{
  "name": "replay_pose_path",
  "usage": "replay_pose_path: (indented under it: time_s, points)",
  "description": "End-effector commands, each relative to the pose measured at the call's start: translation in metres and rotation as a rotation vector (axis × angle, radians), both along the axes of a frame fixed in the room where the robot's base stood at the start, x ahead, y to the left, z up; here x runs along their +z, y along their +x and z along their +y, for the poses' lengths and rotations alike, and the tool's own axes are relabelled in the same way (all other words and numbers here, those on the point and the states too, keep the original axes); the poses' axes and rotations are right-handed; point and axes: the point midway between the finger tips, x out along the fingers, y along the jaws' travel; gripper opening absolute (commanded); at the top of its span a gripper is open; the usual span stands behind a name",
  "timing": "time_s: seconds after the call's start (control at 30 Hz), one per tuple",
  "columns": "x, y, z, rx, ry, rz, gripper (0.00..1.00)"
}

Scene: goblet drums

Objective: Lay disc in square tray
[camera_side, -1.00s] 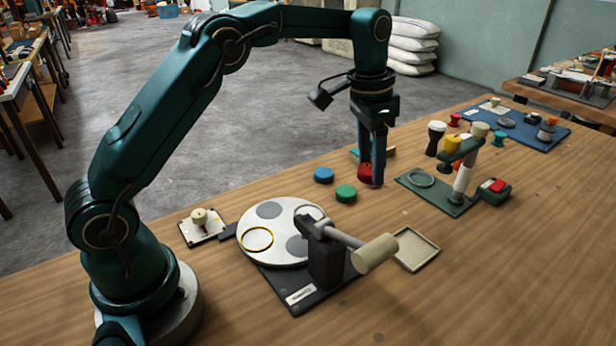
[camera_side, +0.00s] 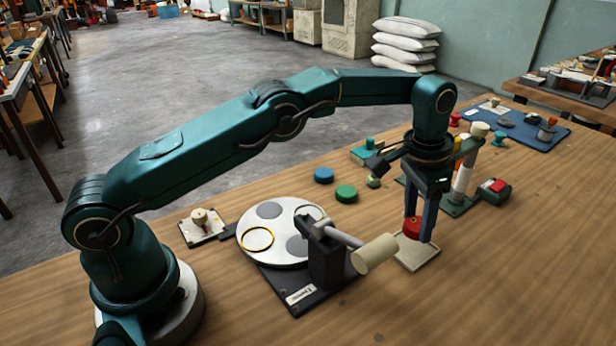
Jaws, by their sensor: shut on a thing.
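My gripper (camera_side: 418,232) is shut on a red disc (camera_side: 412,228). It points down over the square tray (camera_side: 410,264), a shallow cream tray with a thin raised rim. The disc is over the back part of the tray, and the fingers partly cover both. I cannot tell whether the disc touches the tray floor or hangs just above it.
A blue disc (camera_side: 324,175) and a green disc (camera_side: 346,193) lie on the table. Left of the tray stands a round white turntable (camera_side: 268,252) with a dark post and a beige mallet-like head (camera_side: 375,254). A green stand (camera_side: 462,188) is behind my gripper. The right front table is clear.

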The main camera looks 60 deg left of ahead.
Motion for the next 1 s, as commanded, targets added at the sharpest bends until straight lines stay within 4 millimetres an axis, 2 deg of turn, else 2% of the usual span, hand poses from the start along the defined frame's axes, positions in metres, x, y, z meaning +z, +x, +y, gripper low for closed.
replay_pose_path:
  time_s: [0.3, 0.7, 0.73, 0.8, 1.0]
  points:
    - [-0.037, -0.001, 0.000, 0.000, 0.000, 0.002, 0.00]
    - [-0.041, -0.001, 0.000, -0.001, 0.000, 0.001, 0.00]
    - [-0.042, -0.001, 0.000, -0.001, 0.000, 0.001, 0.58]
    - [-0.041, -0.001, 0.000, -0.001, 0.000, 0.001, 0.85]
    - [-0.040, -0.001, 0.000, 0.000, 0.000, 0.000, 0.85]
